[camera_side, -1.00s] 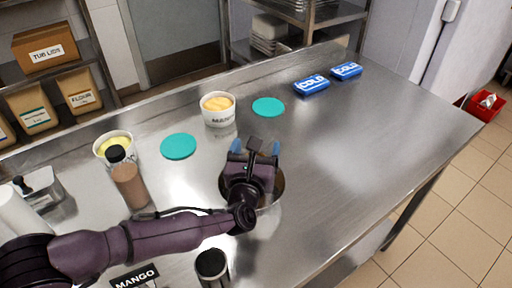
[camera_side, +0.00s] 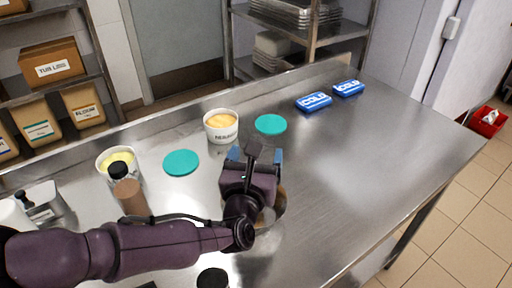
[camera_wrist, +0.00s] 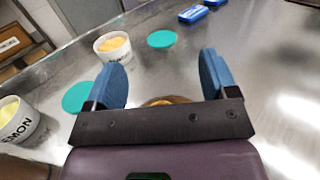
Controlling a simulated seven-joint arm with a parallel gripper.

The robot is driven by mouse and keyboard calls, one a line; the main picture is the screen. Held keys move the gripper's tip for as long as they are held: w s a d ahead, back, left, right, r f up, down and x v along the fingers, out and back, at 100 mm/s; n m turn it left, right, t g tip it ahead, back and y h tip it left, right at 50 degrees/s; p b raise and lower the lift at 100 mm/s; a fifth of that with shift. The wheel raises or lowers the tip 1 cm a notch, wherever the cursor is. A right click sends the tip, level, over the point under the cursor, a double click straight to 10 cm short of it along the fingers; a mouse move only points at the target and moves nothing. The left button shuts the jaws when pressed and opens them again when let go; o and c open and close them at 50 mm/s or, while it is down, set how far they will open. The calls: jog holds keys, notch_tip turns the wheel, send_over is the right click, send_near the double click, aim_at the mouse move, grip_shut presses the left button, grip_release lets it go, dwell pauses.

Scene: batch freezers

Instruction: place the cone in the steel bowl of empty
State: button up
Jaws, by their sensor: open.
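The steel bowl (camera_side: 281,205) stands on the bench, mostly hidden under my gripper (camera_side: 256,156) in the side view. A tan-brown patch (camera_side: 266,216) shows inside it, beside my wrist. In the wrist view a tan-brown curved shape (camera_wrist: 168,100) shows low between the fingers, partly hidden by the gripper's crossbar. It may be the cone or the bowl's inside; I cannot tell which. My gripper's blue fingers (camera_wrist: 163,62) are wide apart with nothing held between them. The gripper is above the bowl.
A tub of orange-yellow ice cream (camera_side: 221,128) and a lemon tub (camera_side: 104,166) stand behind, near teal discs (camera_side: 181,163). Blue cold packs (camera_side: 314,102) lie at the back. The bench's right side is clear.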

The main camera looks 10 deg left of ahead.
jog(key=w+a+r+n+g+y, duration=0.35)
jog(key=a+r+n+y, duration=0.25)
jog(key=a+r+n, duration=0.65)
jog(key=s+a+r+n+g+y, duration=0.1)
jog(key=s+a+r+n+g, duration=0.25)
jog(key=a, duration=0.55)
jog(key=s+a+r+n+g+y, duration=0.1)
jog(key=s+a+r+n+g, duration=0.2)
jog(key=a, duration=0.6)
jog(key=s+a+r+n+g+h, duration=0.1)
jog(key=s+a+r+n+h, duration=0.15)
jog(key=s+a+n, duration=0.4)
jog(key=s+a+r+n+g+h, duration=0.1)
jog(key=s+a+r+n+g, duration=0.15)
jog(key=s, duration=0.65)
jog(key=s+f+n+t+h, duration=0.1)
jog(key=s+n+h, duration=0.3)
jog(key=s, duration=1.2)
jog(key=f+n, duration=0.1)
jog(key=n, duration=0.2)
jog(key=shift+d, duration=0.3)
